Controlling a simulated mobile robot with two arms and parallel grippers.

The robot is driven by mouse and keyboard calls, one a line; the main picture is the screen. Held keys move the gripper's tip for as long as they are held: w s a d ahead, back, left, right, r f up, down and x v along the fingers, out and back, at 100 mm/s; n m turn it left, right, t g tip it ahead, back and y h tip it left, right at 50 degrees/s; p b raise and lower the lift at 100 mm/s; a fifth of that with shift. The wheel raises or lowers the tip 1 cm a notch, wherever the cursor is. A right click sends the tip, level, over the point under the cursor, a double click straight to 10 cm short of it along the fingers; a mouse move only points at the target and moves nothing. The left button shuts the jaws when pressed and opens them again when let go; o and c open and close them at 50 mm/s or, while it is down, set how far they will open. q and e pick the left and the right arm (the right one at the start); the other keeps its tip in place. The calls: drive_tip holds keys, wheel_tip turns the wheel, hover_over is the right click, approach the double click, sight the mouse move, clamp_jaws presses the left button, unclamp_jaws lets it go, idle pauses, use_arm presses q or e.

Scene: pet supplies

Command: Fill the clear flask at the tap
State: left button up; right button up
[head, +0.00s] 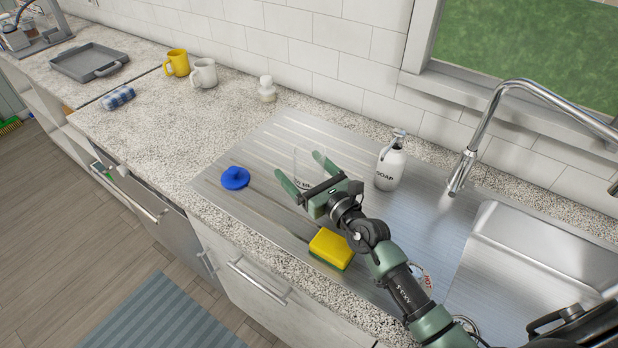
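The clear flask (308,172) stands on the ribbed steel drainboard, faint and see-through, with small dark markings low on it. My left gripper (298,164) is open, with its two green fingers apart at the flask. The fingers partly cover the flask, and I cannot tell whether they touch it. The chrome tap (495,107) arches up at the right, its spout end above the drainboard beside the sink basin. My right gripper is not in view.
A white soap bottle (389,167), a yellow-green sponge (331,247) and a blue knobbed item (235,178) are on the drainboard (262,150). The sink basin (545,243) is at right. Yellow (177,63) and white (203,74) mugs stand on the left counter.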

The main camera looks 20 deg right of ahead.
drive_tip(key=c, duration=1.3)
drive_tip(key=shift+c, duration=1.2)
use_arm(q)
drive_tip(key=shift+s, duration=0.3)
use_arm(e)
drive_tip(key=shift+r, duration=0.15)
use_arm(q)
wheel_tip(320, 180, up, 3)
drive_tip(key=p, duration=0.3)
drive_tip(key=shift+d+r, duration=0.1)
drive_tip(key=shift+r, duration=0.05)
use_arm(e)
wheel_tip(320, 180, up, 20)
